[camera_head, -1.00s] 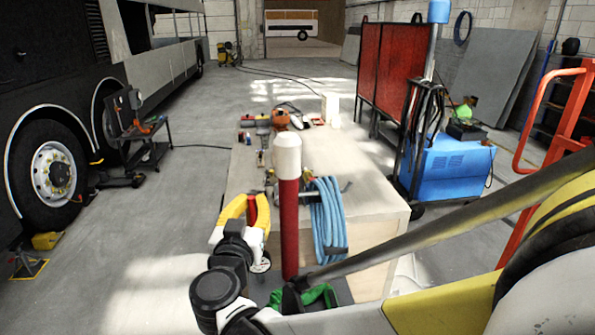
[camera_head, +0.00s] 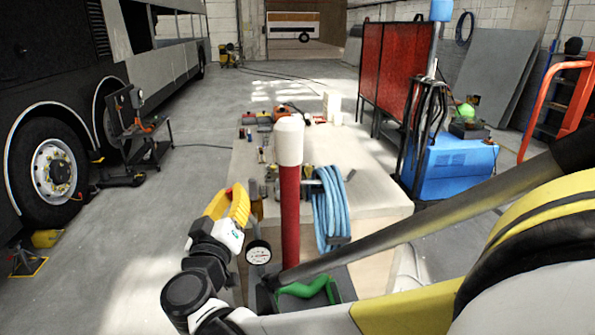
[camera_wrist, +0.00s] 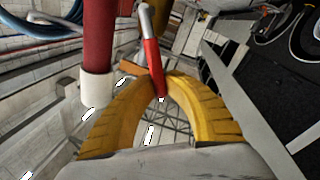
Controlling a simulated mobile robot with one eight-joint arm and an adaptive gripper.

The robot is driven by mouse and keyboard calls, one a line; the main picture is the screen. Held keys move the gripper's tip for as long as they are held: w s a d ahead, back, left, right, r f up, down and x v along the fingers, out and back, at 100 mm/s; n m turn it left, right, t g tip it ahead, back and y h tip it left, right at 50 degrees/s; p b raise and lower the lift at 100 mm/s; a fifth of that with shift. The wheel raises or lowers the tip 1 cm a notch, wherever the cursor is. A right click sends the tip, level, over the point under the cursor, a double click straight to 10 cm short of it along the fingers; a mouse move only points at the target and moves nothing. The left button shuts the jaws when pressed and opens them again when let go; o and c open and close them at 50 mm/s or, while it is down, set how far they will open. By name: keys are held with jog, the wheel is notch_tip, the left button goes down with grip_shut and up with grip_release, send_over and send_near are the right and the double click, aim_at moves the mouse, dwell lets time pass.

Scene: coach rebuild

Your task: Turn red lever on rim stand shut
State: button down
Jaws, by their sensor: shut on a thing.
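The red lever (camera_wrist: 152,66) shows in the wrist view, with a pale metal end at its top. Its lower end lies between the tips of my yellow gripper fingers (camera_wrist: 152,82), which are shut on it. In the head view my gripper (camera_head: 232,203) is left of a thick red post with a white cap (camera_head: 289,142). A bit of red shows at the gripper there; most of the lever is hidden. The red post (camera_wrist: 98,40) also stands left of the lever in the wrist view. A round white gauge (camera_head: 258,252) sits just below and right of the gripper.
A pale bench (camera_head: 375,190) with tools stands behind the post. A blue hose coil (camera_head: 331,210) hangs at its front. A green thing (camera_head: 305,288) lies low by the post. A coach (camera_head: 60,100) stands left, a blue machine (camera_head: 455,170) right. The floor between coach and bench is largely clear.

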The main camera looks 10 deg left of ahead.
jog(key=s+a+f+n+y+b, duration=0.1)
jog(key=a+f+n+y+b, duration=0.2)
jog(key=f+n+b, duration=0.4)
jog(key=shift+a+f+n+t+b, duration=0.35)
jog(key=shift+a+n+b, duration=0.3)
jog(key=shift+n, duration=2.95)
jog(key=shift+f, duration=0.1)
jog(key=c, duration=1.4)
grip_release()
jog(key=shift+s, duration=0.1)
